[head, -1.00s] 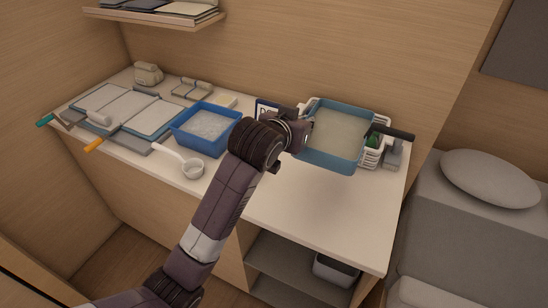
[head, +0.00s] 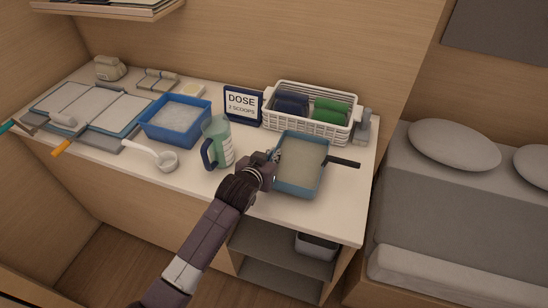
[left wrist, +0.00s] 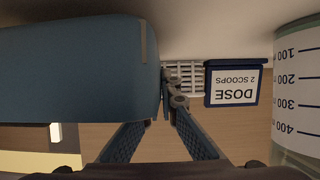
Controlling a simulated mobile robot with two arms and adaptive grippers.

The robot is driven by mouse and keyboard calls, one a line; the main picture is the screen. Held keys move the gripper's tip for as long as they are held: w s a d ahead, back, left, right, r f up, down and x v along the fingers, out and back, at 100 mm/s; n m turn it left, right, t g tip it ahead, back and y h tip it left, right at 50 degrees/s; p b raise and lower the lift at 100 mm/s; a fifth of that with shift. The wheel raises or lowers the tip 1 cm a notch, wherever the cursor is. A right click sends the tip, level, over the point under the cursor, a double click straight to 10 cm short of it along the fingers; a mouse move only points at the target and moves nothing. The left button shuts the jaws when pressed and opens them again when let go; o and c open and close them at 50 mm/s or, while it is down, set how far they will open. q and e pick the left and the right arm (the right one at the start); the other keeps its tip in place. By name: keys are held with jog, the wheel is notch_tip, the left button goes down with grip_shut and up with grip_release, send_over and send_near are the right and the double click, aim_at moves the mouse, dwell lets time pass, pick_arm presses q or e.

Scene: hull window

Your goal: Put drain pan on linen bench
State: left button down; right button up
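The drain pan (head: 297,188) is a blue shallow tray with a pale inside and a dark handle on its right. It is over the front right of the white-topped bench (head: 325,212), in front of the white basket; I cannot tell whether it touches the top. My left gripper (head: 272,162) is at its left side, shut on its edge. In the left wrist view the pan (left wrist: 75,70) fills the upper left, beside the fingertips (left wrist: 172,103). My right gripper is not in view.
A clear measuring jug (head: 220,143) stands close left of the gripper. The DOSE sign (head: 242,104) and white basket (head: 306,122) with blue and green rolls stand behind. A blue tub (head: 176,133) and white scoop (head: 165,160) are left. The bed (head: 450,215) is at right.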

pick_arm(q)
jog(key=shift+w+f, duration=0.1)
jog(key=shift+f, duration=0.75)
jog(key=c, duration=2.6)
grip_release()
jog(key=shift+f, duration=0.3)
jog(key=shift+c, duration=0.2)
jog(key=o, duration=0.5)
jog(key=shift+r, duration=0.2)
jog(key=shift+s+a, duration=0.1)
jog(key=shift+s, duration=0.2)
jog(key=b+v, duration=0.1)
jog(key=v, duration=1)
jog(key=shift+s+a+r, duration=0.1)
jog(key=shift+s+r, duration=0.15)
